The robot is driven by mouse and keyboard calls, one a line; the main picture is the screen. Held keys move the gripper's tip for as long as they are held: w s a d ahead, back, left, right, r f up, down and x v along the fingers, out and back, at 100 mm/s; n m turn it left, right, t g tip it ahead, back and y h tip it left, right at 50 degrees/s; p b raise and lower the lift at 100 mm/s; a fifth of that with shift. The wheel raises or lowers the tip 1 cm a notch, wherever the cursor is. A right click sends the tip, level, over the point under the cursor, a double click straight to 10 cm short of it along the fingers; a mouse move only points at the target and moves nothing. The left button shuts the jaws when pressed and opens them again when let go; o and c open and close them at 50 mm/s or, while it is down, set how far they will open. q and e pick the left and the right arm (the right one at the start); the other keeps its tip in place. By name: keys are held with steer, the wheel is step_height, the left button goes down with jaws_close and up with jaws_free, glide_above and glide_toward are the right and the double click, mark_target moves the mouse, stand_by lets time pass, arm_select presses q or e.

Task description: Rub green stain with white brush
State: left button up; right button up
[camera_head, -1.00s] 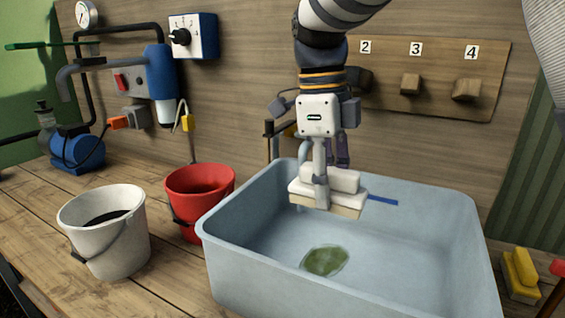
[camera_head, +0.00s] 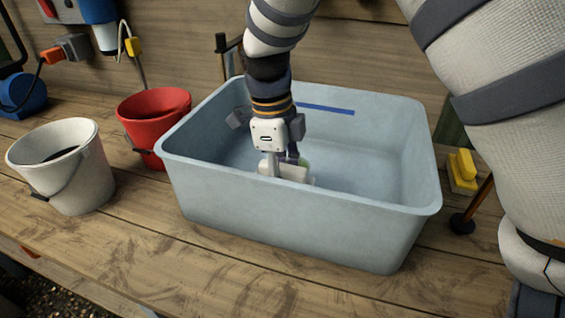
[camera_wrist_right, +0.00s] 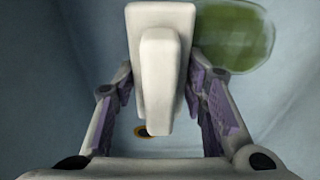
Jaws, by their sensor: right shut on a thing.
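The white brush (camera_head: 293,173) is held low inside the light blue basin (camera_head: 290,225); its lower part is hidden behind the near wall. My right gripper (camera_head: 280,164) is shut on it. In the right wrist view the brush (camera_wrist_right: 160,75) sits between the fingers of the gripper (camera_wrist_right: 160,105). The green stain (camera_wrist_right: 236,38) shows right beside the brush, at its upper right, on the basin floor. I cannot tell whether the bristles touch the floor. My left gripper is not in view.
A red bucket (camera_head: 153,122) and a white bucket (camera_head: 66,170) stand left of the basin. A yellow brush (camera_head: 462,168) stands to the right. A blue strip (camera_head: 327,108) marks the basin's far wall. A yellow-ringed hole (camera_wrist_right: 145,132) shows in the floor.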

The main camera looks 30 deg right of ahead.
steer(key=shift+f, duration=1.05)
stand_by(0.4)
